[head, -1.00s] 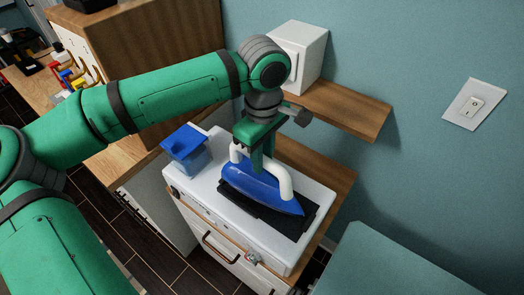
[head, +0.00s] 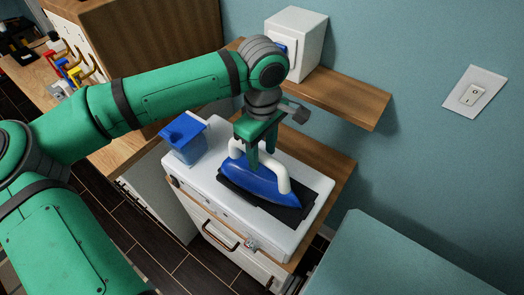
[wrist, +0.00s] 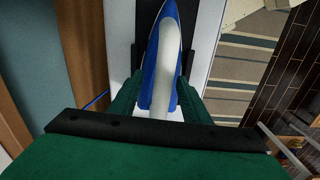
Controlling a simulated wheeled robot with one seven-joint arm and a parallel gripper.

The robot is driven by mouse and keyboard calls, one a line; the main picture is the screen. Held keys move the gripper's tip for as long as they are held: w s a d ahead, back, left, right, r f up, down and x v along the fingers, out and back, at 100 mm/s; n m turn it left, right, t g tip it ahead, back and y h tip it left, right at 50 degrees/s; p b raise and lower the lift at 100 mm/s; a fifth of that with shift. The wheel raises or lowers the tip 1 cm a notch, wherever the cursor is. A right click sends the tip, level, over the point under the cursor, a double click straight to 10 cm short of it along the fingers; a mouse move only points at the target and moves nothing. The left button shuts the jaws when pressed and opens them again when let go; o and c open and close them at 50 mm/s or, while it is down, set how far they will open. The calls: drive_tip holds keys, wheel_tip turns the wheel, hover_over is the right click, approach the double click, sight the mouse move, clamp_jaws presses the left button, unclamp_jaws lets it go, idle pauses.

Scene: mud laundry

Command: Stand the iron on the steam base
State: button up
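The blue iron (head: 250,182) with a white handle lies sole down on the dark plate (head: 300,214) on top of the white steam base (head: 205,188). Its tip points to the lower right. My gripper (head: 262,154) is above the rear part of the iron, one finger on each side of the handle. In the wrist view the white handle (wrist: 164,75) runs between the fingers, with slim strips of blue body beside it. The fingers look apart from the handle. Their tips are partly hidden.
A blue water tank (head: 184,138) stands at the steam base's left end. A wooden shelf (head: 340,98) with a white box (head: 298,40) is on the wall behind. A pale teal surface (head: 385,255) is at lower right. Dark floor shows at lower left.

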drive_tip(key=shift+s+a+f, duration=0.1)
drive_tip(key=shift+s+a, duration=0.05)
drive_tip(key=shift+s, duration=0.05)
wheel_tip(320, 180, up, 18)
idle(1.1)
drive_tip(key=shift+w, duration=0.1)
idle(0.3)
